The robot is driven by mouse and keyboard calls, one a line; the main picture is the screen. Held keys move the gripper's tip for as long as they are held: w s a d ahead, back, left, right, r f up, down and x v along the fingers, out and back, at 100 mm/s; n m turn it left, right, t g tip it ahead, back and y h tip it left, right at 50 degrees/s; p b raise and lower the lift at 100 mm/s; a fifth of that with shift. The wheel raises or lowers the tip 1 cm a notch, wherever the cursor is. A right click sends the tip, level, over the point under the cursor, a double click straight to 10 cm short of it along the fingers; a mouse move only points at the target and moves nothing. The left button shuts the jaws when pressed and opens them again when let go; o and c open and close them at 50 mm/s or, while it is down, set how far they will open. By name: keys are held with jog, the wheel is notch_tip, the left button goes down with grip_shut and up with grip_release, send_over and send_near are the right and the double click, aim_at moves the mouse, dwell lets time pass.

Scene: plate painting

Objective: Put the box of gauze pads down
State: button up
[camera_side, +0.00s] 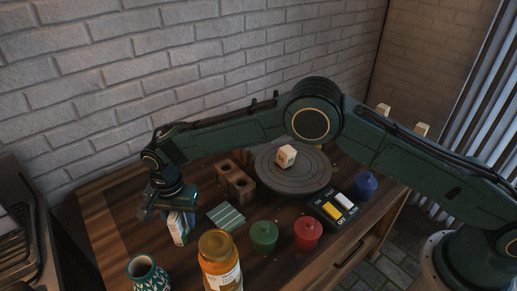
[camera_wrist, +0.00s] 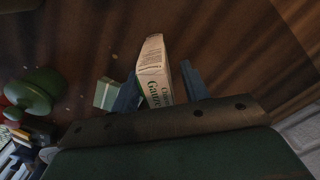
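The box of gauze pads (camera_side: 178,229) is a narrow white carton with green and dark print, upright at the left part of the wooden table. My gripper (camera_side: 177,212) points down over it.
A green striped pad (camera_side: 226,217) lies just right of the box. An orange jar (camera_side: 220,262) and a patterned vase (camera_side: 148,273) stand in front. A holed brick block (camera_side: 235,180), turntable (camera_side: 310,184), green pot (camera_side: 263,236) and red pot (camera_side: 307,233) are farther right. Table left is clear.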

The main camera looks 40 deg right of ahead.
jog(key=shift+r, duration=0.1)
notch_tip(320, 180, up, 12)
jog(key=shift+r, duration=0.1)
dwell(0.9)
dwell(0.4)
